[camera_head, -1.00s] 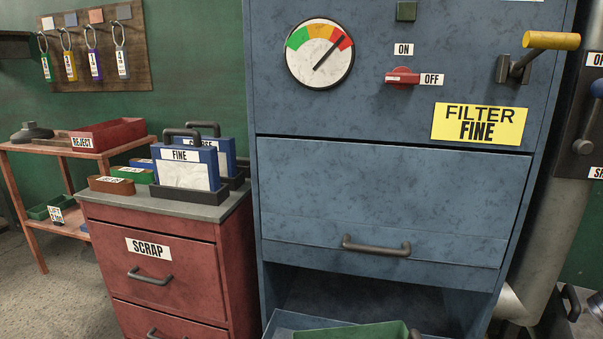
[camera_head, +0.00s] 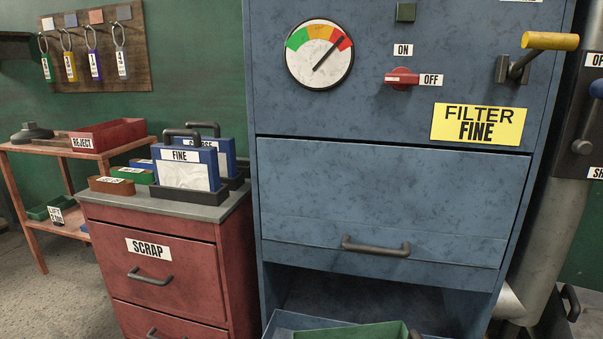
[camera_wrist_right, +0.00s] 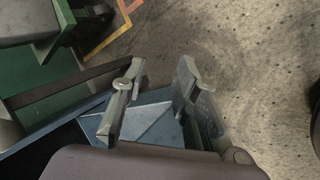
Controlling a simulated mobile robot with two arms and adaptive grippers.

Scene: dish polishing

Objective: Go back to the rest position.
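My right gripper (camera_wrist_right: 160,105) shows in the right wrist view with its two fingers apart and nothing between them. It hangs above the floor, and a blue surface (camera_wrist_right: 145,128) lies behind its fingers. Neither gripper shows in the head view, and my left gripper is in no view. The blue cabinet (camera_head: 390,200) fills the middle of the head view. The gauge needle (camera_head: 329,52) points into the red band.
A red SCRAP drawer cabinet (camera_head: 160,275) stands left of the blue cabinet, with a FINE filter (camera_head: 187,168) on top. A green tray (camera_head: 350,331) sits low in the open bay. A pipe (camera_head: 545,245) and levers are on the right. Bare floor (camera_wrist_right: 250,60) shows in the right wrist view.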

